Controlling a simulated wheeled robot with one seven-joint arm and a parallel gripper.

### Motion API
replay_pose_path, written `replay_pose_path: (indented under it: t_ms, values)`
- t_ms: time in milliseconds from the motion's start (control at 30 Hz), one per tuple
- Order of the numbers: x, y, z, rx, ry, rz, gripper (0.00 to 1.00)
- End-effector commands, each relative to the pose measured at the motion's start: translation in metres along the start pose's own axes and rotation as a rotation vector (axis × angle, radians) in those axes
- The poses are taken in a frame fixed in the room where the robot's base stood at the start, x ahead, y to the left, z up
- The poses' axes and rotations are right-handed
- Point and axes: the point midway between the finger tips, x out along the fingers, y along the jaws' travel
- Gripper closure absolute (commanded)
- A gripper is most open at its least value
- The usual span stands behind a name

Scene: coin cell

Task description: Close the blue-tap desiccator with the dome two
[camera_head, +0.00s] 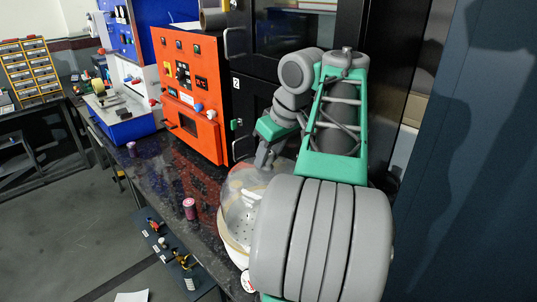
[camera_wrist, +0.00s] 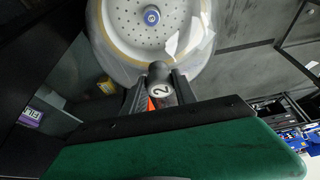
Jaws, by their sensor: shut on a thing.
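My gripper (camera_wrist: 160,98) is shut on the dark knob (camera_wrist: 158,72) of dome two; a round label "2" shows between the fingers. In the head view my gripper (camera_head: 265,160) points down at the dome's top. The clear dome (camera_head: 238,190) is over a white desiccator base (camera_head: 232,248) on the bench, partly hidden behind my arm. A perforated white plate (camera_wrist: 124,22) shows through the dome in the wrist view, with a small blue round thing (camera_wrist: 151,15) at its middle. I cannot tell whether the dome's rim touches the base. No blue tap is clearly visible.
The dark speckled bench (camera_head: 165,180) holds a pink-red cylinder (camera_head: 190,208), a purple cylinder (camera_head: 131,149) and an orange machine (camera_head: 190,90). A blue and white machine (camera_head: 122,110) stands farther left. A black cabinet (camera_head: 290,35) is behind my arm. The front bench strip is mostly clear.

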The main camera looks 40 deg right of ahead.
Motion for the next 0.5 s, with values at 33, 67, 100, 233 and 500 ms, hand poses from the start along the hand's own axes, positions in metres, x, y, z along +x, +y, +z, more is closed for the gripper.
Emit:
replay_pose_path:
  t_ms: [33,67,100,233,500]
  values:
    - [0.0009,0.0,0.0001,-0.001,0.002,0.002,1.0]
    - [0.0014,0.0,0.0004,-0.001,0.002,0.002,1.0]
    - [0.0021,0.0,0.0007,-0.001,0.002,0.002,1.0]
    - [0.0044,0.0,0.0016,-0.001,0.002,0.002,1.0]
    - [0.0057,0.0,0.0022,-0.001,0.002,0.001,0.55]
